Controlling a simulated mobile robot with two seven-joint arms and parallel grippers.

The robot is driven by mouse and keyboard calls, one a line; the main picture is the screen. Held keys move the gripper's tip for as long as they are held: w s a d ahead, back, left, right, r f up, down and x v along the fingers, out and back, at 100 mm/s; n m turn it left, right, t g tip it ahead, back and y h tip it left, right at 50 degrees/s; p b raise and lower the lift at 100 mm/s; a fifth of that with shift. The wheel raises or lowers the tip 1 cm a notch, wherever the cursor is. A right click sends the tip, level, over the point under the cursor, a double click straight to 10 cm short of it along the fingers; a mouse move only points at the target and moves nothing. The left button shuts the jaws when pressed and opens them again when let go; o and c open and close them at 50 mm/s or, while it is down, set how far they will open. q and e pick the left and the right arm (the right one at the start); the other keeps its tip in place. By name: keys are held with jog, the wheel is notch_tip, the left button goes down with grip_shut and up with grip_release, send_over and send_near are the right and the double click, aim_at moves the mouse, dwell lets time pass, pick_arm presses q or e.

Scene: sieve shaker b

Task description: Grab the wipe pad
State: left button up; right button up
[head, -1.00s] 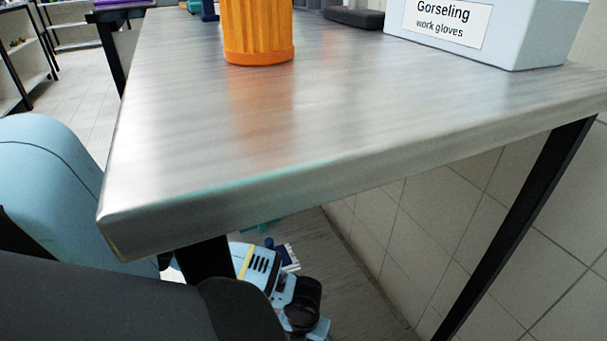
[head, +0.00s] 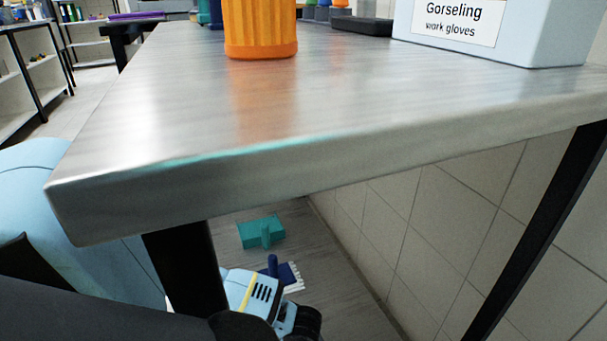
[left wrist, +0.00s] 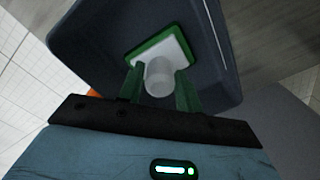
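The wipe pad (left wrist: 173,48) appears to be the white pad with a green rim and an upright pale knob, seen in the left wrist view. It lies inside a dark tray (left wrist: 88,35). My left gripper (left wrist: 159,82) has its two green fingers on either side of the knob. They look apart, with narrow gaps to the knob; contact is hard to make out. The pad's near part is hidden by the fingers and knob. I cannot make out the pad in the head view, nor my left gripper's fingers. My right gripper is not in view.
A metal-topped table (head: 330,100) fills the head view, with an orange ribbed container (head: 260,28) and a pale work-gloves box (head: 540,35). Beneath it are a black leg (head: 185,270), a teal block (head: 261,232) and a blue brush (head: 288,276). The tabletop's front is clear.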

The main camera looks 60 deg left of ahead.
pick_arm(q)
grip_shut()
